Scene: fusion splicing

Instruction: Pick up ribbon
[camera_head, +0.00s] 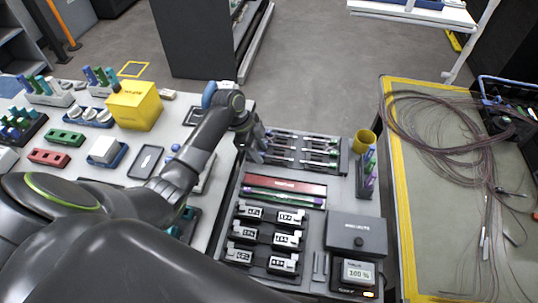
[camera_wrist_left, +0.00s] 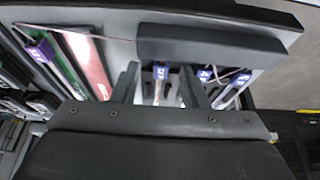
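Several ribbons with dark and pale holders lie in rows in a dark tray (camera_head: 346,158) at the back of the bench. My left gripper (camera_head: 256,152) is at the left end of this tray, pointing down. In the left wrist view my left gripper (camera_wrist_left: 159,76) has its two fingers apart, with a gap between them. A ribbon end with a blue numbered tag (camera_wrist_left: 160,71) shows in that gap; I cannot tell whether the fingers touch it. Another blue-tagged end (camera_wrist_left: 205,74) lies just right of the right finger. My right gripper is not in view.
A red case (camera_head: 285,187) and several black-and-white labelled units (camera_head: 289,217) sit in front of the tray. A dark box (camera_head: 357,232) is at the right front. A yellow box (camera_head: 136,105) is at left.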

